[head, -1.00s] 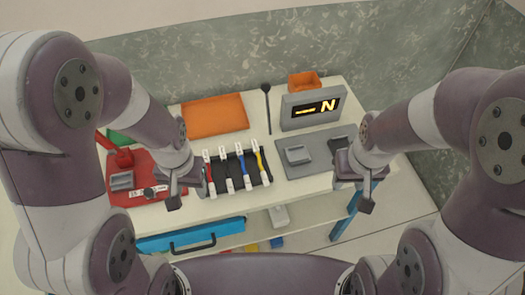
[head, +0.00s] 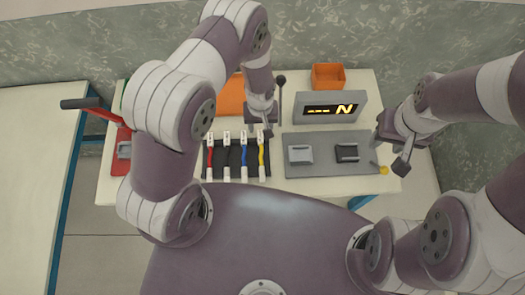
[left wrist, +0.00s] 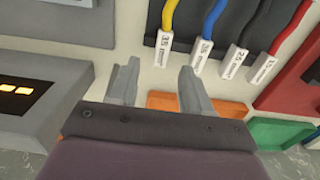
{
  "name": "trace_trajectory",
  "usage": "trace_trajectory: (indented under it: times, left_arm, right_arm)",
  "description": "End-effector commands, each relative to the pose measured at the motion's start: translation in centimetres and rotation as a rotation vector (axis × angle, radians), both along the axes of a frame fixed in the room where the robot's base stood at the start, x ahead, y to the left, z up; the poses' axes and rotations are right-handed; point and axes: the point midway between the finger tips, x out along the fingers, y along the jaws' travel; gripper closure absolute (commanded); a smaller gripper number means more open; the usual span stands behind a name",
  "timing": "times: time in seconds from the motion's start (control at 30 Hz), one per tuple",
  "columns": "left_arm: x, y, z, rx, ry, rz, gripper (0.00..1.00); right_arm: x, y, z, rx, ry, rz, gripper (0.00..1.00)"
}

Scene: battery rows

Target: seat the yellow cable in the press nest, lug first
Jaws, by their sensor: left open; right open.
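The yellow cable (head: 262,155) lies at the right end of the dark cable rack (head: 236,179), past the red, black and blue cables. My left gripper (head: 267,130) is open and empty over the yellow cable's far end, close to its white tag. In the left wrist view, the yellow cable (left wrist: 170,14) and its tag (left wrist: 166,44) lie beyond my open fingers (left wrist: 156,78), apart from them. The red press (head: 121,165) with a grey block, perhaps the nest, is partly hidden by my left arm. My right gripper (head: 401,160) is open and empty at the right.
A grey plate (head: 325,172) with two small blocks lies right of the rack, before a display box (head: 331,107). The press's lever (head: 80,103) sticks out left. A second table (head: 35,140) stands left.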

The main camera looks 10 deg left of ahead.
Motion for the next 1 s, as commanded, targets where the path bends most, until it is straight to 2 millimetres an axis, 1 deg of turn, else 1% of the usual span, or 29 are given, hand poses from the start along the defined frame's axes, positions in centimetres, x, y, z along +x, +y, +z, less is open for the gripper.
trace_trajectory:
  times: [0.03,0.1,0.23,0.33,0.5,0.53,0.57,0.6,0.67,1.0]
  left_arm:
    - [-0.2,0.0,-0.4,0.001,0.004,0.0,0.51]
    - [-0.2,0.0,-1.7,0.001,0.007,-0.001,0.51]
    - [-0.1,0.0,-4.0,0.001,0.005,-0.001,0.51]
    - [-0.1,0.0,-4.8,0.0,0.002,-0.001,0.51]
    - [0.0,0.0,-4.9,0.0,0.001,-0.001,0.51]
    - [0.0,0.0,-4.9,0.001,0.001,-0.001,0.58]
    - [0.0,0.0,-4.9,0.001,0.001,-0.001,0.67]
    - [0.0,0.0,-4.8,0.001,0.001,-0.001,0.8]
    - [0.0,0.0,-4.8,0.001,0.001,-0.001,1.0]
    - [0.0,0.0,-4.7,0.001,0.001,-0.001,1.0]
  right_arm:
    - [0.0,0.0,0.8,0.0,0.0,0.0,0.57]
    - [0.0,0.0,1.5,0.0,-0.001,0.0,0.57]
    - [0.0,0.0,1.9,0.0,-0.001,0.0,0.57]
    - [0.0,0.0,1.9,0.0,-0.001,0.0,0.57]
    - [0.0,0.0,1.8,0.0,-0.001,0.0,0.57]
    - [0.0,0.0,1.8,0.0,-0.001,0.0,0.57]
    - [0.0,0.0,1.8,0.0,-0.001,0.0,0.57]
    - [0.0,0.0,1.8,0.0,-0.001,0.0,0.57]
    - [0.0,0.0,1.8,0.0,-0.001,0.0,0.57]
    - [0.0,0.0,1.8,0.0,-0.001,0.0,0.57]
